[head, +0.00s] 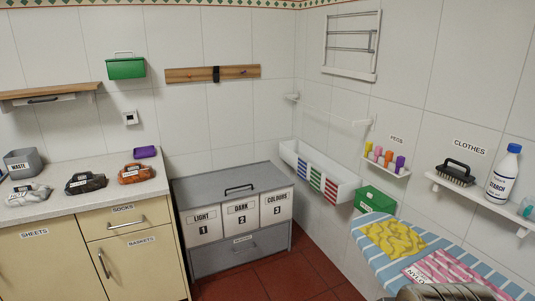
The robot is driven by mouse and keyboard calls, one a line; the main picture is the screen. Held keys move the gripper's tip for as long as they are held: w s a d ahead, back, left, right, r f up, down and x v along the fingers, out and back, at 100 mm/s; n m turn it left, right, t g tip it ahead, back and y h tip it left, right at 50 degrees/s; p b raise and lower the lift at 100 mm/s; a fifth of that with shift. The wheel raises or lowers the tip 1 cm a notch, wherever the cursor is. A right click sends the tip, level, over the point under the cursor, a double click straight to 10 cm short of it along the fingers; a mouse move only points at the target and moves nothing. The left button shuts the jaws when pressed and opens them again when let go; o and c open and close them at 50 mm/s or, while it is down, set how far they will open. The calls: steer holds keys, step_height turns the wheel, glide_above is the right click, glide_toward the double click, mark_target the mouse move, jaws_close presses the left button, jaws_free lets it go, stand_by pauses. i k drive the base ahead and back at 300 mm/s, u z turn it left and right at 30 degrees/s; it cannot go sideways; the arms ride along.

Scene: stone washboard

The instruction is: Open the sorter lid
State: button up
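The sorter (212,258) is a grey box standing on the floor in the back corner, right of the cabinets. Its front has three white panels marked LIGHT 1, DARK 2 and COLOURS 3. The sorter lid (205,187) is a flat grey top and lies shut. A black bar handle (240,188) is on the lid, towards its front. Below the panels is a grey drawer front with a dark handle and a small label.
A counter (60,211) with cloth bundles stands left of the sorter. A white wall trough (316,173) hangs close on its right. A striped board (385,269) with yellow and pink cloths is at lower right. Red-tiled floor (290,277) lies clear before the sorter.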

mark_target(192, 193)
steer(key=u, duration=0.2)
steer(key=i, duration=1.5)
steer(key=u, duration=0.5)
steer(key=i, duration=0.7)
steer(key=u, duration=0.45)
steer(key=i, duration=1.1)
steer(key=u, duration=0.3)
